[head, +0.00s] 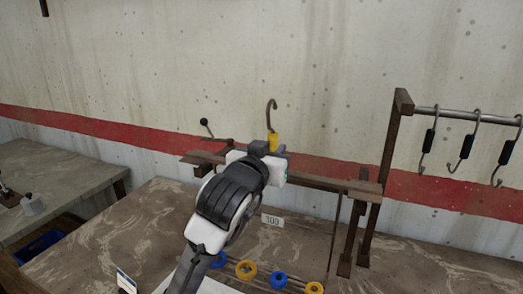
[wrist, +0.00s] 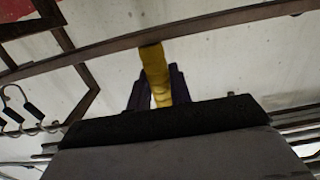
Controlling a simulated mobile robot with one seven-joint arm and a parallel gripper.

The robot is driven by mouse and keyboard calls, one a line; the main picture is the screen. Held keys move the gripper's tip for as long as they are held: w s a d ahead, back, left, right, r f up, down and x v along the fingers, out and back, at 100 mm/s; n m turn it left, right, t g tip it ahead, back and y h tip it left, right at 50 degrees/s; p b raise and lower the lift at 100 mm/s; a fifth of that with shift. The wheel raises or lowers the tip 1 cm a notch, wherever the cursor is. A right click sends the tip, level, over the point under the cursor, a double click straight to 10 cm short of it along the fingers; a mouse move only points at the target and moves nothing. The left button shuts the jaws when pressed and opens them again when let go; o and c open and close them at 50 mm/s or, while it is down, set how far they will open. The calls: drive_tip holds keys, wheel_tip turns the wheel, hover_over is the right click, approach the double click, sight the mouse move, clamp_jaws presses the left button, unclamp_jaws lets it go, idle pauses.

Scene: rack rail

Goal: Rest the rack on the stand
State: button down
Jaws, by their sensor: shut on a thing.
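My gripper (head: 272,158) is shut on a yellow grip (head: 274,142), with a brown hook (head: 271,112) rising above it. In the wrist view the yellow grip (wrist: 154,75) sits between the dark fingers (wrist: 156,92) and meets a long, slightly curved brown strip (wrist: 110,47). I take this held piece as the rack, but cannot tell where it ends. In the head view a brown bar (head: 325,186) runs behind my gripper toward dark wooden uprights (head: 352,235), which look like the stand. My arm hides the middle, so contact between rack and stand cannot be told.
A metal rail (head: 455,115) with several black-gripped hooks (head: 467,146) is at the right. Blue and yellow rings (head: 246,269) on thin rods and a number card (head: 272,220) are on the table (head: 130,225). The wall is close behind.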

drive_tip(key=f+x, duration=0.2)
drive_tip(key=x, duration=0.6)
drive_tip(key=shift+b, duration=0.45)
idle(0.9)
drive_tip(key=shift+f, duration=0.3)
idle(0.7)
drive_tip(key=c, duration=1.2)
unclamp_jaws()
drive_tip(key=shift+s, duration=0.1)
drive_tip(key=shift+f, duration=0.15)
drive_tip(key=shift+b, duration=0.3)
